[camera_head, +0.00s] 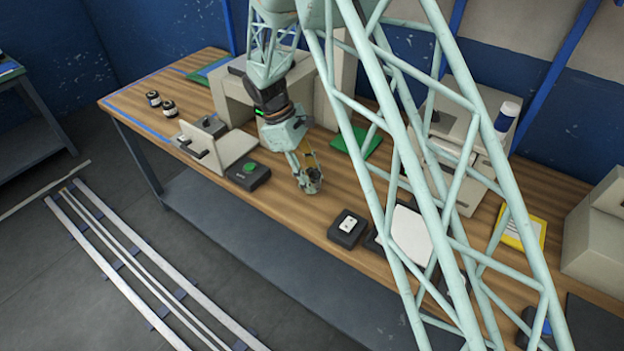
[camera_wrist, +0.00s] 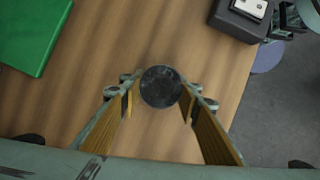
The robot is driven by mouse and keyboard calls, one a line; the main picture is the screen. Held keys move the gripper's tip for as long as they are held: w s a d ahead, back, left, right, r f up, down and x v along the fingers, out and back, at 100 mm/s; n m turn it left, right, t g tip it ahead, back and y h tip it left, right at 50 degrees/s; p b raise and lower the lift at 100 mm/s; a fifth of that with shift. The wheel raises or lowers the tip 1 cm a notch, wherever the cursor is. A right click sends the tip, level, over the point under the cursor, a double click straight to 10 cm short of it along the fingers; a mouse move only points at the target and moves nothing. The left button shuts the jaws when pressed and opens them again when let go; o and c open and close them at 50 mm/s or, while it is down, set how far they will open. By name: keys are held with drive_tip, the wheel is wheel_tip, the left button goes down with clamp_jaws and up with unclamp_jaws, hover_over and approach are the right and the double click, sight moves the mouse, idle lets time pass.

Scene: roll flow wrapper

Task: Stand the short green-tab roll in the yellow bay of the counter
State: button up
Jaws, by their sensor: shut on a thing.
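My gripper (camera_head: 309,180) is over the middle of the wooden counter (camera_head: 215,98), near its front edge. In the wrist view my gripper (camera_wrist: 159,103) is shut on a dark round-ended roll (camera_wrist: 160,86), held between the two yellow-padded fingers. Only its dark end shows there, and no green tab can be made out. I cannot tell whether it touches the counter. A yellow-edged area (camera_head: 541,239) with a pale sheet lies at the right of the counter, partly behind my arm's lattice.
Two small dark rolls (camera_head: 161,103) stand at the counter's far left. A green pad (camera_head: 372,145) lies behind my gripper, and a black box with a green button (camera_head: 248,170) is left of it. A black switch box (camera_head: 348,227) stands right of it. Grey machines line the back.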

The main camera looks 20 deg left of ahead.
drive_tip(key=shift+f, duration=0.1)
drive_tip(key=o, duration=1)
drive_tip(key=shift+p+v, duration=0.65)
drive_tip(key=shift+v, duration=5.5)
drive_tip(key=shift+o, duration=0.5)
drive_tip(key=shift+d, duration=0.1)
